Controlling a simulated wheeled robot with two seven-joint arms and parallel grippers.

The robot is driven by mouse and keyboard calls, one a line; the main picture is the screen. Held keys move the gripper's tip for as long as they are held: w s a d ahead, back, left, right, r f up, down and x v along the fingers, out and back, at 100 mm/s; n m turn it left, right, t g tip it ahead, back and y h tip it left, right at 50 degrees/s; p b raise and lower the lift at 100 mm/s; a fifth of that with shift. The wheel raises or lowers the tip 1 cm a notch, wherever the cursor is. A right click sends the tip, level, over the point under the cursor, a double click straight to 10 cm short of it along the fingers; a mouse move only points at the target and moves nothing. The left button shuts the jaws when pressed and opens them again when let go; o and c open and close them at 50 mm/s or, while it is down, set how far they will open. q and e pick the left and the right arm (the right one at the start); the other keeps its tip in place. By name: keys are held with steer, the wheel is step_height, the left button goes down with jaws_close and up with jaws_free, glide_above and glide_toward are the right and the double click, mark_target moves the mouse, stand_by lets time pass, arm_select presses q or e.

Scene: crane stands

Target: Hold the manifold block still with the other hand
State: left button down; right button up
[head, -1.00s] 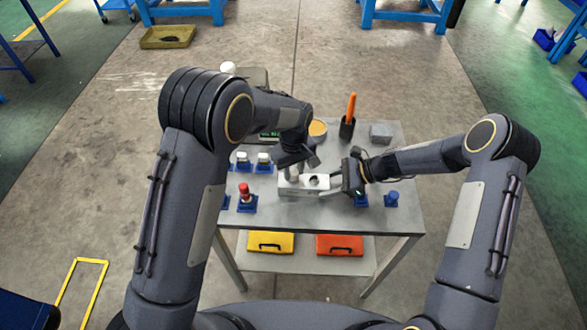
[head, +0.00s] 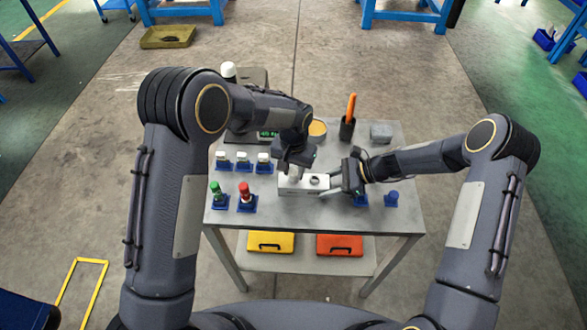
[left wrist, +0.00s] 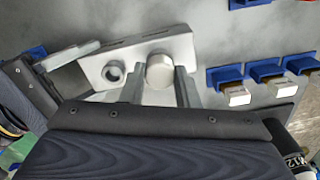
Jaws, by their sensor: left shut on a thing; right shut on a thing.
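The manifold block (head: 289,190) is a light grey rectangular block on the metal table; the left wrist view shows it too (left wrist: 120,60), with a round open hole in its face. My right gripper (head: 330,189) is shut on the block's right end; its fingers also show in the left wrist view (left wrist: 68,58). My left gripper (head: 293,174) is over the block, shut on a pale round cylinder (left wrist: 160,71) between its two fingers. The cylinder is at the block beside the open hole. How deep it sits is hidden.
Green-capped (head: 216,190) and red-capped (head: 244,193) pieces stand in blue holders left of the block, with several white-capped pieces behind. A blue piece (head: 391,198) stands at the right.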

arm_select(q)
steer(key=shift+m, duration=0.4)
steer(key=m, duration=0.4)
steer(key=shift+m, duration=0.4)
steer(key=shift+m, duration=0.3)
steer(key=m, duration=0.4)
steer(key=shift+m, duration=0.4)
